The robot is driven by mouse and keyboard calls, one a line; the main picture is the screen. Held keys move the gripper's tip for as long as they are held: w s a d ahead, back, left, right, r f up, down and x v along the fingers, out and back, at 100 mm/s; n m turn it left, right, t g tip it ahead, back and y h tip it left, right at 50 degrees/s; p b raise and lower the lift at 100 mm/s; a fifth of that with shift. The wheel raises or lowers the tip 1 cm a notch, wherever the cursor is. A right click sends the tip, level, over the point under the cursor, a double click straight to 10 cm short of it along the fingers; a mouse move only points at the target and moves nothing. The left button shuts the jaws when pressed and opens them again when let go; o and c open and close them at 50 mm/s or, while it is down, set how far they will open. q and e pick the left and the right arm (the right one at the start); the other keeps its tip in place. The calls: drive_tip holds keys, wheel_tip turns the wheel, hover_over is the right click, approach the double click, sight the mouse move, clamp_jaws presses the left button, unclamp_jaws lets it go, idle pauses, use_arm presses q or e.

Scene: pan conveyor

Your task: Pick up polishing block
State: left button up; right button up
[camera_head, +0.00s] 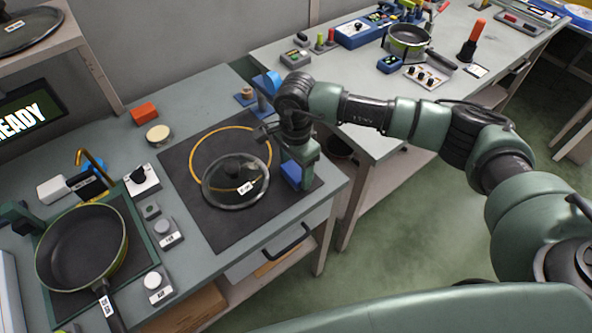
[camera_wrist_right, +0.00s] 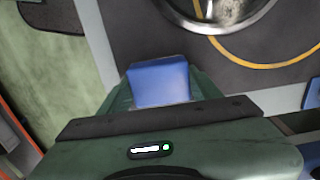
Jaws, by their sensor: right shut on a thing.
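The blue block (camera_head: 291,174), which I take to be the polishing block, is at the right edge of the dark mat. My right gripper (camera_head: 297,162) points down over it and is shut on it. In the right wrist view the blue block (camera_wrist_right: 160,83) sits between the green fingers. I cannot tell if its underside touches the mat. A glass lid (camera_head: 220,193) with a dark knob lies on the mat just left of the gripper.
A pan (camera_head: 78,250) sits in a green fixture at the left. Grey button boxes (camera_head: 156,282) stand beside it. A red block (camera_head: 144,112) and a tan round pad (camera_head: 158,134) lie behind. A second table (camera_head: 360,140) holds another pan and tools.

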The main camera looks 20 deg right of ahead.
sight(296, 169)
wheel_tip(296, 169, up, 20)
drive_tip(key=b, duration=0.3)
